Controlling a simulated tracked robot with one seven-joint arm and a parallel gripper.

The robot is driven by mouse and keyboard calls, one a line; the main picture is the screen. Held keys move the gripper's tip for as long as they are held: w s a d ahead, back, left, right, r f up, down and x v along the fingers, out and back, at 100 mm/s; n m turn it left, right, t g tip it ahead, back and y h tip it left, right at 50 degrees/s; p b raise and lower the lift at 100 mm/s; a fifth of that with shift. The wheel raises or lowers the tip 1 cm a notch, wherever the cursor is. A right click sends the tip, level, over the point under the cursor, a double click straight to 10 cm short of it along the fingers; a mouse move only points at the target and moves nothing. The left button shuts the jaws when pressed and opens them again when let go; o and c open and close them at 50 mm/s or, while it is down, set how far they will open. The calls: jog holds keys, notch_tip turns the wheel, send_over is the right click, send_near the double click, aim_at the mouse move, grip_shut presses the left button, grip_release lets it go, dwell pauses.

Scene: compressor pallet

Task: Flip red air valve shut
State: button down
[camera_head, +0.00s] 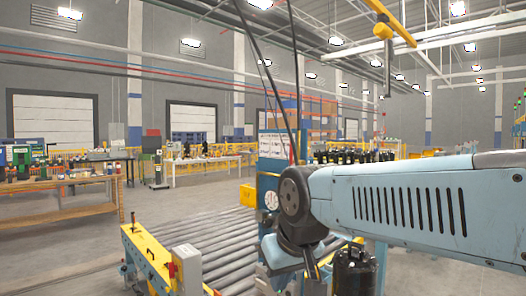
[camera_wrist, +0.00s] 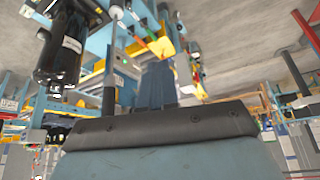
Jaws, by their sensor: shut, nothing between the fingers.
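I cannot clearly pick out a red air valve in either view. In the wrist view a small, thin red-orange piece (camera_wrist: 138,42) shows near the top, next to a yellow part (camera_wrist: 162,46); it is too small to tell whether it is the valve's handle. My gripper (camera_head: 312,268) points down in front of the blue stand in the head view, partly hidden by my arm. Its dark fingers also show in the wrist view (camera_wrist: 158,85), shut and empty, seemingly apart from the red-orange piece.
A black cylinder (camera_head: 355,272) stands close by on the right, below my arm; it also shows in the wrist view (camera_wrist: 68,45). A roller conveyor (camera_head: 205,250) with a yellow side frame (camera_head: 145,262) lies on the left. A blue stand with gauges (camera_head: 270,190) rises behind my gripper.

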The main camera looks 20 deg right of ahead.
jog(key=shift+d, duration=0.1)
jog(key=w+d+r+g+h, duration=0.25)
jog(key=w+d+r, duration=0.35)
jog(key=w, duration=0.5)
jog(key=w+d+r+g+h, duration=0.2)
jog(key=w+d+r+h, duration=0.15)
jog(key=w+d, duration=0.55)
jog(key=w+d+r+g+h, duration=0.25)
jog(key=w+d+r, duration=0.25)
jog(key=w, duration=0.8)
jog(key=w+a+r+m+g+h, duration=0.1)
jog(key=w+a+r+h, duration=0.2)
jog(key=w, duration=0.5)
jog(key=w+a+r+m+g+h, duration=0.2)
jog(key=w+a+h, duration=0.3)
jog(key=w, duration=0.4)
jog(key=shift+a+r+h, duration=0.35)
jog(key=shift+r, duration=0.2)
jog(key=shift+d, duration=0.1)
